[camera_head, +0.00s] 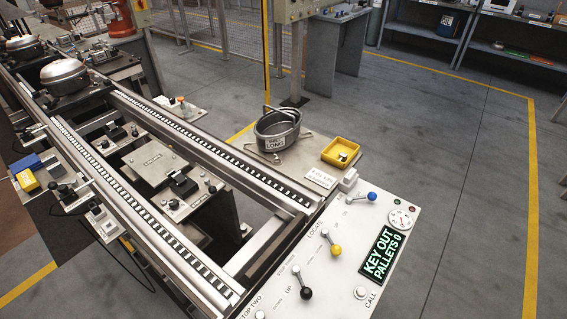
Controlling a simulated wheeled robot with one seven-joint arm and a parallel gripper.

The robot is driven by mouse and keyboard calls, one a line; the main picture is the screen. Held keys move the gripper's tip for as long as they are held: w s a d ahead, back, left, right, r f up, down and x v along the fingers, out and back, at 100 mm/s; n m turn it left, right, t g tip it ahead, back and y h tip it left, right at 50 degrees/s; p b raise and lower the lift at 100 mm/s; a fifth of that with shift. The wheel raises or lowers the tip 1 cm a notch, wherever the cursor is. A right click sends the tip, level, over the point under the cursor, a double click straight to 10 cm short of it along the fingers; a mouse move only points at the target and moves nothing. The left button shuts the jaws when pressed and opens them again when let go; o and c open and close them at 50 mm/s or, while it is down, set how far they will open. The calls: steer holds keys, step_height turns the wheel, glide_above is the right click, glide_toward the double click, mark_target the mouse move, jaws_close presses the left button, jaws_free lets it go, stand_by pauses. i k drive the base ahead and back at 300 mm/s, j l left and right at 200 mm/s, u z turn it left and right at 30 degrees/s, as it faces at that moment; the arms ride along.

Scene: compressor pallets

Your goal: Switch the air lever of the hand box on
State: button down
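The hand box (409,193) is a pale sloped panel at the lower right. It carries a lever with a blue knob (372,196) at its far end, the knob pointing right. A yellow-knobbed lever (335,250), with the word LOCATE near it, and a black-knobbed lever (306,294), with the word UP near it, stand nearer, both knobs toward the front right. No air label is readable; the blue-knobbed lever is closest to the round gauge (402,218). The green-lettered display (380,254) reads KEY OUT PALLETS 0. My gripper is not in view.
A conveyor (215,150) with rails runs diagonally from upper left to the hand box. Behind the box, a small table holds a grey oval shell (278,130) and a yellow tray (341,151). Open floor (470,190) lies right of the box, up to a yellow line.

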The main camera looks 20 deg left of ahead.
mark_target(372, 196)
steer(key=i+l+u, duration=0.15)
steer(key=u, duration=0.25)
steer(key=i+l+u, duration=0.2)
steer(key=u, duration=0.2)
steer(key=i+l+u, duration=0.35)
steer(key=l+u, duration=0.2)
steer(key=u, duration=0.2)
steer(key=i+l+u, duration=0.1)
steer(key=l, duration=0.15)
steer(key=i+l+u, duration=0.15)
steer(key=k+l, duration=0.05)
steer(key=l, duration=0.05)
